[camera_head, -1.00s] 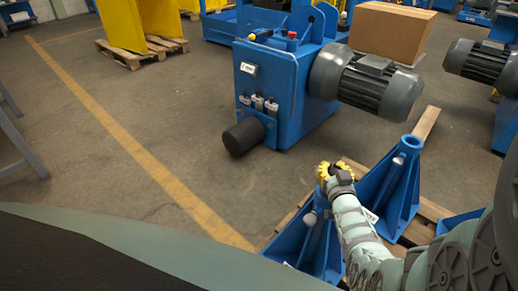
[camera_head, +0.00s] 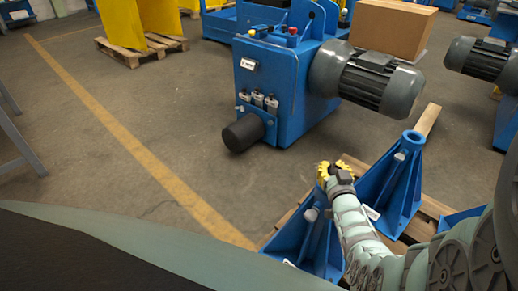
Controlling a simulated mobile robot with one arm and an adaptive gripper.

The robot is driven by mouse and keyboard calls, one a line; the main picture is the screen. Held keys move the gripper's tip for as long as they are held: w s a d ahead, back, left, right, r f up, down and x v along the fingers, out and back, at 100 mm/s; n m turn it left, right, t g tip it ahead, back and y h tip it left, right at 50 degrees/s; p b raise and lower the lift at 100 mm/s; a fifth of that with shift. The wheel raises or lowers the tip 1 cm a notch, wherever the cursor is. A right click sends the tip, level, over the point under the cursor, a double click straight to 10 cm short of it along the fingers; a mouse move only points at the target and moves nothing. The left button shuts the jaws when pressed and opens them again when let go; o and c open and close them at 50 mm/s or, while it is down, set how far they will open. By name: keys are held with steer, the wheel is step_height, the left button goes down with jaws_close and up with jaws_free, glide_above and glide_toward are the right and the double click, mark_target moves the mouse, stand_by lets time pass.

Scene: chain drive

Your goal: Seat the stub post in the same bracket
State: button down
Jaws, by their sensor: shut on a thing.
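My gripper (camera_head: 338,178) is at the end of my pale green arm, at lower centre right. I cannot tell whether this piece belongs to the stub post; no separate post is plain to see. The right bracket (camera_head: 402,195) stands upright with a round open socket on top and a grey knob on its side. The left bracket (camera_head: 293,238) has a grey knob too; my arm hides its right part and its top.
The brackets stand on a wooden pallet (camera_head: 431,207). Behind is a blue machine (camera_head: 300,95) with a large grey motor (camera_head: 365,78) and a black cylinder (camera_head: 243,132) jutting out low. A cardboard box (camera_head: 393,30) is farther back.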

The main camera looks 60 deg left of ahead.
steer(key=shift+w+f, duration=0.1)
steer(key=c, duration=0.9)
jaws_free()
steer(key=shift+a, duration=0.1)
steer(key=shift+o, duration=0.8)
steer(key=shift+f, duration=0.1)
steer(key=shift+f, duration=0.1)
steer(key=v, duration=1.2)
